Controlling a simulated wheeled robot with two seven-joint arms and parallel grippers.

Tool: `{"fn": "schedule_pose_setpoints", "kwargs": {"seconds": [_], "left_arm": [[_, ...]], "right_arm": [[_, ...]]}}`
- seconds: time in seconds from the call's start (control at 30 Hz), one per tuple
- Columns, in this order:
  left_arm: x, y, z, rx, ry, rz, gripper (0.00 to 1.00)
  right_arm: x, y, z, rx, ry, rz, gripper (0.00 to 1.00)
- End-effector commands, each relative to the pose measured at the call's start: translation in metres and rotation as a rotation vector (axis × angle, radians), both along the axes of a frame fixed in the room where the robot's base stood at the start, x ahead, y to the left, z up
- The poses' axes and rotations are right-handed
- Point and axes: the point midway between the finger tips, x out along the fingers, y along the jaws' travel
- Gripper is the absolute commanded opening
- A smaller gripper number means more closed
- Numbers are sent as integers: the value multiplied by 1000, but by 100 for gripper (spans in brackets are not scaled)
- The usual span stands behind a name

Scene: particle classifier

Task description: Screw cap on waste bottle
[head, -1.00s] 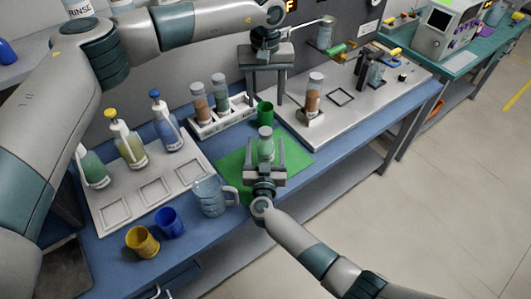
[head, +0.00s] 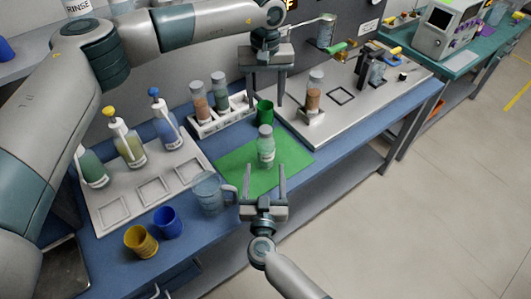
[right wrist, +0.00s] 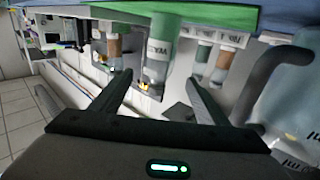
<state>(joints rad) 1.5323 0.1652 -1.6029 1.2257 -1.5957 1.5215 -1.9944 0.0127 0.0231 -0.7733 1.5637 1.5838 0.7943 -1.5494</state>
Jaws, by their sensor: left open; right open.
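The waste bottle (head: 266,149), clear with green contents and a pale cap at its top, stands upright on the green mat (head: 231,178). In the right wrist view the labelled bottle (right wrist: 161,42) appears upside down, beyond and between my open fingers, apart from them. My right gripper (head: 262,172) is open and empty, just in front of the bottle. My left gripper (head: 265,98) is open and empty, pointing down behind the bottle, near the green cup (head: 264,113).
A glass beaker with a handle (head: 208,194) stands left of my right gripper. Blue (head: 168,222) and yellow (head: 141,241) cups stand at the front left. A white rack (head: 222,122) holds bottles behind. Another bottle (head: 314,95) stands at the back right.

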Motion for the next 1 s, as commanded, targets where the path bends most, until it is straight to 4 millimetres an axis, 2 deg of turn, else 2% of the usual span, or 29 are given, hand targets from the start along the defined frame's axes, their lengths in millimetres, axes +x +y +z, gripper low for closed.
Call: {"fn": "schedule_pose_setpoints", "kwargs": {"seconds": [0.03,0.2,0.4,1.0], "left_arm": [[0,0,-3,0,0,0,51],[0,0,-7,0,0,0,51],[0,0,-10,0,0,0,51],[0,0,-10,0,0,0,51]], "right_arm": [[-11,0,-3,2,2,0,68],[-38,1,-2,1,2,0,68],[-56,1,-1,1,0,0,68],[-59,1,0,0,-1,0,68]]}}
